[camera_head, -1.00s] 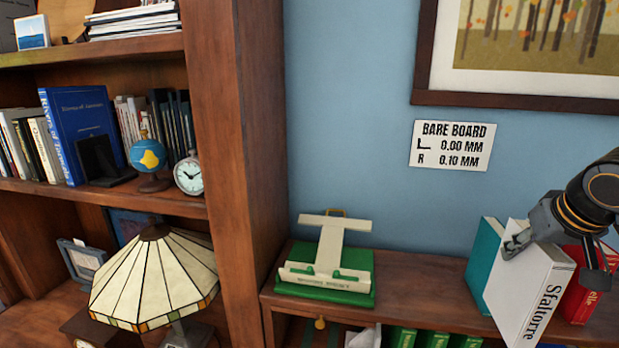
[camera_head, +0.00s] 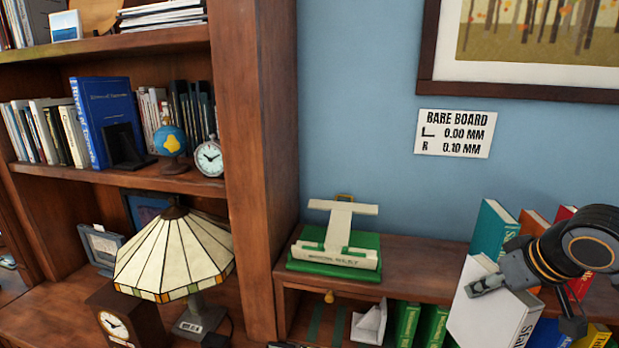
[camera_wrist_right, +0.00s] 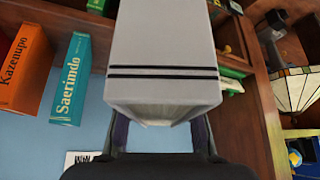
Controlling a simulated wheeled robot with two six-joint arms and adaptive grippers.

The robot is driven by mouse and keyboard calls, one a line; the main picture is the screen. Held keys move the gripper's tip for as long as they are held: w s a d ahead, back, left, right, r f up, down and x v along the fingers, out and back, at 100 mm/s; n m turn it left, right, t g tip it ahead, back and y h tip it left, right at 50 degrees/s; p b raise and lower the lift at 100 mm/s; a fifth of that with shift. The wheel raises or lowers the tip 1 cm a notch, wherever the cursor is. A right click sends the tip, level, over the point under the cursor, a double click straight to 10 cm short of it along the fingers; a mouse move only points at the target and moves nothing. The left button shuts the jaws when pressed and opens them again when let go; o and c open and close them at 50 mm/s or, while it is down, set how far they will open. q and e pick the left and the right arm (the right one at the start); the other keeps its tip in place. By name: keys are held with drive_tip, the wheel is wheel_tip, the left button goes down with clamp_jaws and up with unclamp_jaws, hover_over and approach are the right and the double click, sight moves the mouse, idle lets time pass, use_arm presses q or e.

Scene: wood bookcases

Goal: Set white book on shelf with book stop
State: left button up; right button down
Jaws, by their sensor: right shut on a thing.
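The white book (camera_head: 490,310), lettered "Sfa…" on its spine, is tilted in my right gripper (camera_head: 488,284), in front of the low bookcase. In the right wrist view the book (camera_wrist_right: 163,45) fills the middle, with two dark bands across it, between the fingers (camera_wrist_right: 160,135). The black book stop (camera_head: 122,147) stands on the middle shelf (camera_head: 140,178) of the tall bookcase at left, against a blue book (camera_head: 104,105). My left gripper is not in view.
A globe (camera_head: 170,140) and a clock (camera_head: 209,157) stand right of the stop. A lamp (camera_head: 175,255) is below. A green-and-white stand (camera_head: 338,240) sits on the low bookcase, left of a teal book (camera_head: 494,232). The tall bookcase's side panel (camera_head: 255,150) projects forward.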

drive_tip(key=s+a+f+n+g+y+b, duration=0.1)
drive_tip(key=s+a+f+n+y+b, duration=0.1)
drive_tip(key=a+f, duration=0.5)
drive_tip(key=s+a+f+n+g+y+b, duration=0.1)
drive_tip(key=s+a+f+n+y+b, duration=0.1)
drive_tip(key=s+a+f+n+b, duration=0.2)
drive_tip(key=s+a+f+n, duration=0.1)
drive_tip(key=a+f+n, duration=0.2)
drive_tip(key=f, duration=0.4)
drive_tip(key=shift+a+f+g, duration=0.15)
drive_tip(key=shift+a+g, duration=0.25)
drive_tip(key=shift+a, duration=0.1)
drive_tip(key=shift+s+d, duration=0.15)
